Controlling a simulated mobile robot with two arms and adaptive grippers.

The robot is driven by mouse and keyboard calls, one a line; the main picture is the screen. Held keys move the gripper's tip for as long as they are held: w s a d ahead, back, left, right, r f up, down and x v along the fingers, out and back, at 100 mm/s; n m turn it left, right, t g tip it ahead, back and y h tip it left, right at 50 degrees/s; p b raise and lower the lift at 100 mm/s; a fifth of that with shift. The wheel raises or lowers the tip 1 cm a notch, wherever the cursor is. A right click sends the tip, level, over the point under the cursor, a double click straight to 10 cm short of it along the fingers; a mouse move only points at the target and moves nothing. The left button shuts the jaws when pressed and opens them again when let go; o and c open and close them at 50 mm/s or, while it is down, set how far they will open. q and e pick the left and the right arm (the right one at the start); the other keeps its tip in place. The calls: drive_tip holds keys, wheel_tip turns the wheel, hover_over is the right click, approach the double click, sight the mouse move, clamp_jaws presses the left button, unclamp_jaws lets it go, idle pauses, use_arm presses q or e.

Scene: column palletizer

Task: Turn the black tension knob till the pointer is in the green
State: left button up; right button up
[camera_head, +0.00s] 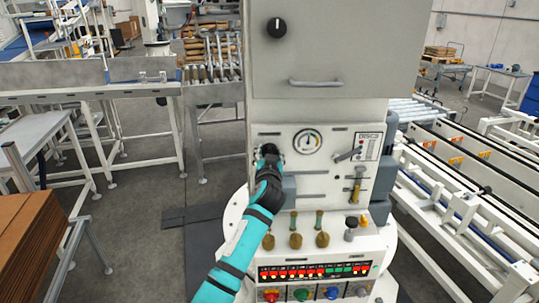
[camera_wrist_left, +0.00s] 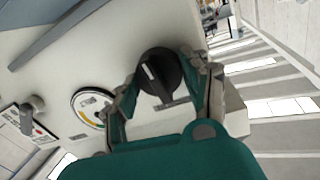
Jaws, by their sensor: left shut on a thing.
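The black tension knob (camera_wrist_left: 160,76) with a white mark sits on the white panel in the left wrist view. My left gripper (camera_wrist_left: 165,85) has its fingers on both sides of the knob and is shut on it. In the head view my left gripper (camera_head: 268,152) covers the knob, left of the gauge. The round gauge (camera_head: 307,141) has a coloured arc and a dark pointer standing close to upright; which colour it touches is too small to tell. In the left wrist view a finger hides part of the gauge (camera_wrist_left: 91,106). My right gripper is not in view.
A lever (camera_head: 348,155) and a brass latch (camera_head: 356,186) are right of the gauge. Below stand wooden-coloured handles (camera_head: 296,240) and a row of coloured knobs (camera_head: 301,294). Another black knob (camera_head: 277,27) is on the upper cabinet, above a bar handle (camera_head: 315,83).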

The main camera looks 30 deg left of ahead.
use_arm(q)
drive_tip(key=o, duration=1.2)
drive_tip(key=shift+c, duration=0.2)
drive_tip(key=shift+s+d, duration=0.1)
drive_tip(key=v, duration=1.1)
drive_tip(key=shift+s+d, duration=0.25)
drive_tip(key=shift+s, duration=0.1)
